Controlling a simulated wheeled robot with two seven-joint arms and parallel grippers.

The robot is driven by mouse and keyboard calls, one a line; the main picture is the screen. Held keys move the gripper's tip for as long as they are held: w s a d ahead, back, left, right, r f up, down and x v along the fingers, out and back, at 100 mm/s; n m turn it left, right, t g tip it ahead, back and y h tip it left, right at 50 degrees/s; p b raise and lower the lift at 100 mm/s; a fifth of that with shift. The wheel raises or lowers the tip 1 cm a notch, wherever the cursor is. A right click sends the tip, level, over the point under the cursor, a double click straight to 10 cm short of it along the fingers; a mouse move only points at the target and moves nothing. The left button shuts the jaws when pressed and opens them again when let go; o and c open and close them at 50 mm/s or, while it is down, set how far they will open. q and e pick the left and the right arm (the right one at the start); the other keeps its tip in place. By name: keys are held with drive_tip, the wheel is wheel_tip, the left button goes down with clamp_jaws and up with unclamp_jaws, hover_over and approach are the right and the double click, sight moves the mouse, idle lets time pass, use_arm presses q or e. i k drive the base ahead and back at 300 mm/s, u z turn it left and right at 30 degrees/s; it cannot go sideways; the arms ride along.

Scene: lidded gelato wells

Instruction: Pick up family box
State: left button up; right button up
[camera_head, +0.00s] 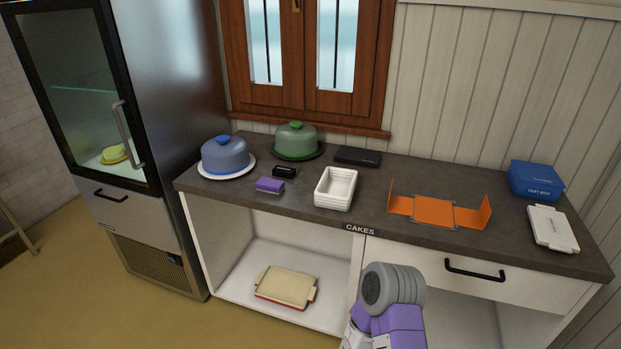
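No label that I can read says family box, so I cannot tell which thing it is. A stack of white open trays or boxes (335,188) stands at the middle of the dark counter. An orange unfolded carton (434,212) with raised side flaps lies to its right. A blue box (536,181) with white lettering stands at the far right, and a white lidded box (552,228) lies in front of it. Neither gripper shows; only a grey and purple part of my arm is in view at the bottom, below the counter's front.
The counter (330,228) also holds a blue cake dome (225,156), a green cake dome (296,140), and small purple (270,186) and black (285,172) items. A cream tray (287,286) lies on the shelf below. A glass-door fridge (85,95) stands left.

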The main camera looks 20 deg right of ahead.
sight(336, 188)
drive_tip(key=z, duration=0.5)
drive_tip(key=i, duration=0.95)
drive_tip(key=z, duration=0.85)
